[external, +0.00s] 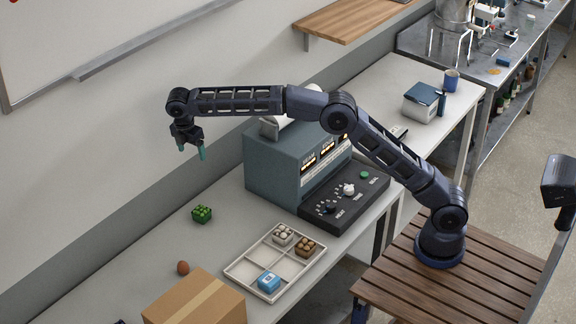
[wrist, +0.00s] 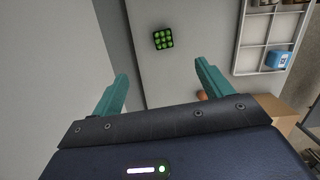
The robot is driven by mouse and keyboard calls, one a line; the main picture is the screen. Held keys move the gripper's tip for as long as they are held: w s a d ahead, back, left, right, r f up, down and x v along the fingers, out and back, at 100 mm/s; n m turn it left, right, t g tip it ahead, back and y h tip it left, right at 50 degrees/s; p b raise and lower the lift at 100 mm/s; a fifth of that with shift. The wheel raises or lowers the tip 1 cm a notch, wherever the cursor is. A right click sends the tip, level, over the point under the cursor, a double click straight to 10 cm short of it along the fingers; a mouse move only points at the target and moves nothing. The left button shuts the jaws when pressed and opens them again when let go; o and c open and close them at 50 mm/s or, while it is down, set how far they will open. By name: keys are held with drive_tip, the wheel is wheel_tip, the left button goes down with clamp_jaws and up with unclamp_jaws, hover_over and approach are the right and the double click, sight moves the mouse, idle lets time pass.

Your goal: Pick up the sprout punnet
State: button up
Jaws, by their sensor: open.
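The sprout punnet (external: 202,214) is a small dark tray of round green sprouts. It sits on the light counter near the wall, left of the divided tray. In the wrist view the punnet (wrist: 163,39) lies beyond the fingertips, roughly midway between them and apart from them. My gripper (external: 191,151) is open and empty, with its teal fingers pointing down, raised well above the counter. In the wrist view its two fingers (wrist: 161,70) stand wide apart.
A divided white tray (external: 248,257) holds a blue box (external: 269,281), an egg punnet (external: 283,235) and a brown punnet (external: 306,246). A brown egg-like object (external: 183,268) and a cardboard box (external: 195,300) are nearby. A grey-green machine (external: 270,165) stands right of the punnet. Counter around the punnet is clear.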

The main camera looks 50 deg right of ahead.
approach(201, 210)
drive_tip(key=shift+w+d+f, duration=0.2)
drive_tip(key=shift+d+f, duration=0.15)
drive_tip(key=shift+d, duration=0.05)
drive_tip(key=f, duration=0.5)
drive_tip(key=shift+d+f, duration=0.1)
drive_tip(key=shift+d, duration=0.25)
drive_tip(key=shift+s+d+f, duration=0.1)
drive_tip(key=shift+f, duration=2.5)
drive_tip(key=shift+c, duration=0.5)
drive_tip(key=c, duration=1)
